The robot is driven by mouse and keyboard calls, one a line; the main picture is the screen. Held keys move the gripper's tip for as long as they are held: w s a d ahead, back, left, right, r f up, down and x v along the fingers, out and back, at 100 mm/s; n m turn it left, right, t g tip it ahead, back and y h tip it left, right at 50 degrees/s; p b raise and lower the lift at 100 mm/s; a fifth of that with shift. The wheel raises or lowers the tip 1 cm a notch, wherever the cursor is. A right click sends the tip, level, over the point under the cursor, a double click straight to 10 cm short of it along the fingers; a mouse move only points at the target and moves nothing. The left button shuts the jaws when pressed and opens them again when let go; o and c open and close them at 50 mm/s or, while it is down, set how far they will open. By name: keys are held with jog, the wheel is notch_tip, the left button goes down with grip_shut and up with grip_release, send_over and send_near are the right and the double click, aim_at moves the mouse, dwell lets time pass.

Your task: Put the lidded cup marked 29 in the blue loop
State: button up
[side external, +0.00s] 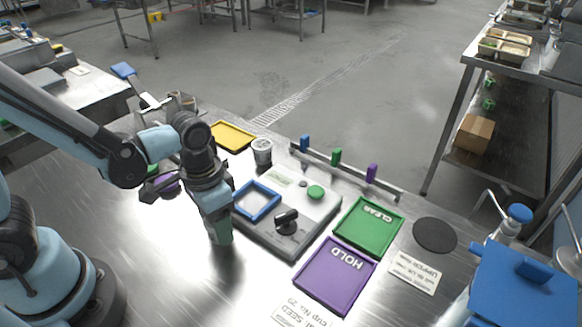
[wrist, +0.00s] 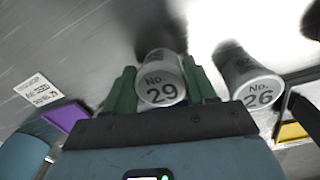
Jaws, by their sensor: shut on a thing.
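The cup marked 29 (wrist: 160,82) shows its grey lettered face between the two green fingers of my gripper (wrist: 163,90) in the wrist view. My gripper is shut on it. In the side external view my gripper (side external: 222,236) points down at the steel table, just left of the blue loop, and the held cup is hidden there. I cannot tell whether the cup touches the table. The blue loop (side external: 270,209) is a square frame lying on the grey device's left part, and it looks empty.
A cup marked 26 (wrist: 247,78) stands right of my gripper in the wrist view. In the side view a yellow tray (side external: 233,136), green CLEAR tray (side external: 345,222), purple HOLD tray (side external: 310,262), black knob (side external: 287,221) and pegged rail (side external: 350,175) lie around.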

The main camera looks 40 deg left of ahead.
jog(key=o, duration=1)
jog(key=shift+o, duration=0.2)
notch_tip(320, 180, up, 12)
jog(key=w+a+n+t, duration=0.2)
jog(key=a+t, duration=0.4)
jog(key=shift+w+a, duration=0.15)
jog(key=shift+w, duration=0.25)
jog(key=shift+o, duration=0.2)
jog(key=shift+w+a+r+n+t+y, duration=0.25)
jog(key=shift+a+n+t+y, duration=0.1)
jog(key=shift+t, duration=0.35)
